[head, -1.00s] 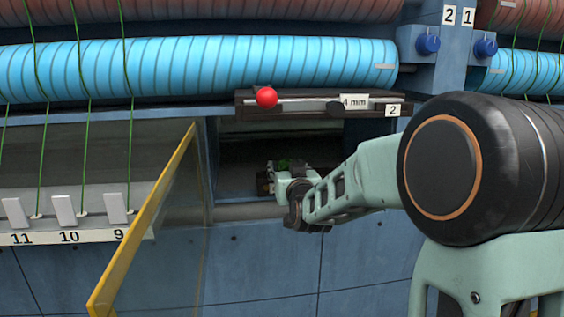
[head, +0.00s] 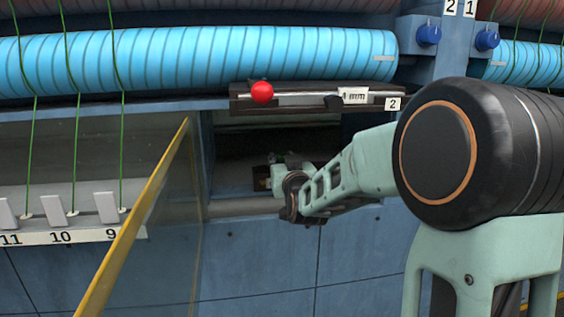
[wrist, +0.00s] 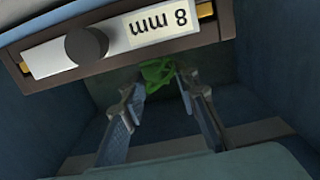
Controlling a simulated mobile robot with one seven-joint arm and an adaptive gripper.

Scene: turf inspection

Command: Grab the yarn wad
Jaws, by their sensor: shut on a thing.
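The yarn wad (wrist: 157,72) is a small crumpled green clump in the wrist view, just under a dark-framed bar. My gripper (wrist: 160,84) has its two fingers on either side of the wad and is shut on it. In the head view my gripper (head: 276,172) is in the dark opening below the bar marked 2. Only a faint trace of green shows there, so most of the wad is hidden from that side.
A bar with an "8 mm" label and a dark knob (wrist: 86,46) crosses above the fingers. The recess has walls on both sides. A yellow-edged clear panel (head: 150,200) stands open left of the opening. A red ball knob (head: 262,92) sits on the upper rail.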

